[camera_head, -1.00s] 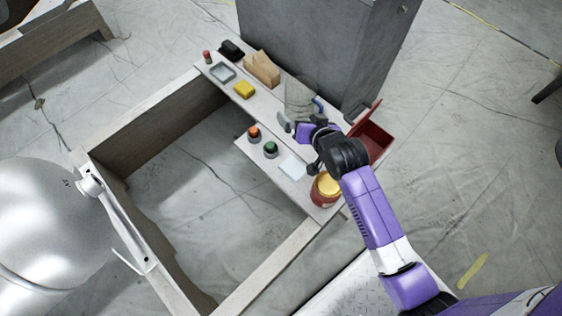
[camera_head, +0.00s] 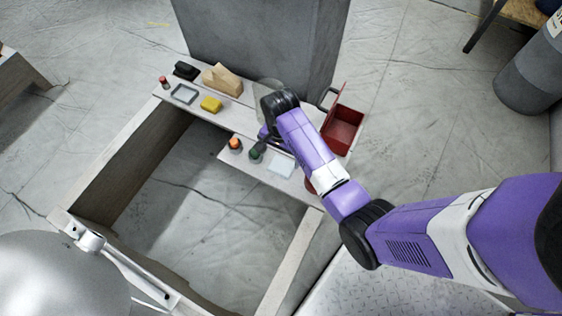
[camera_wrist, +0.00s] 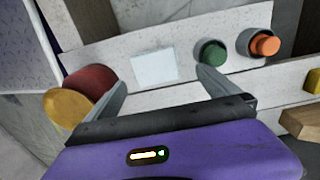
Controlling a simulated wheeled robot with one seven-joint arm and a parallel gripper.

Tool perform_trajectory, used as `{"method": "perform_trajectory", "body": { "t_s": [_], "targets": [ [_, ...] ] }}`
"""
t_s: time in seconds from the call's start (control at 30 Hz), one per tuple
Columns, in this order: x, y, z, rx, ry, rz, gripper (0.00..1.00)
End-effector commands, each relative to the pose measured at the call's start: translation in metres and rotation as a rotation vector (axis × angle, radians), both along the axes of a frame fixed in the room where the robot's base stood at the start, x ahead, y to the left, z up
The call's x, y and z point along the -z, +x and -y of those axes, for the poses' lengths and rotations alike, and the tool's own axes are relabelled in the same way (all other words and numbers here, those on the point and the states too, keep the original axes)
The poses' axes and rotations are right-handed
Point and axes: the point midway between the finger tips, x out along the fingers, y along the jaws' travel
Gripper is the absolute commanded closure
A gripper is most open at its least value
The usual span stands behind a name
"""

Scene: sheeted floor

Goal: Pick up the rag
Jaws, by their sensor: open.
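The rag looks like a flat, pale, whitish square (camera_head: 282,167) lying on the light shelf of the bench. It also shows in the wrist view (camera_wrist: 155,67), just beyond and between my fingers. My gripper (camera_wrist: 160,80) is open and empty, with its two grey fingers spread to either side of the rag's near edge.
Green (camera_wrist: 212,53) and orange (camera_wrist: 262,44) knobs stand on one side of the rag, a red jar with a yellow lid (camera_wrist: 75,92) on the other. A red box (camera_head: 343,130), yellow block (camera_head: 211,104) and wooden block (camera_head: 222,80) rest on the bench. A grey cabinet (camera_head: 262,45) stands behind.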

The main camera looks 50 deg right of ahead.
Motion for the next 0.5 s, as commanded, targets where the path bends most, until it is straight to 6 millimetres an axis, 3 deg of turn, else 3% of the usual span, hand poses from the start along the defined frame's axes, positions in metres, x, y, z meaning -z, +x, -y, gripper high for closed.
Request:
{"method": "perform_trajectory", "body": {
  "t_s": [0.33, 0.5],
  "targets": [
    [0.044, -0.008, -0.003, -0.002, 0.0, 0.0, 0.0],
    [0.052, -0.007, -0.003, -0.002, -0.001, 0.002, 0.0]
  ]
}}
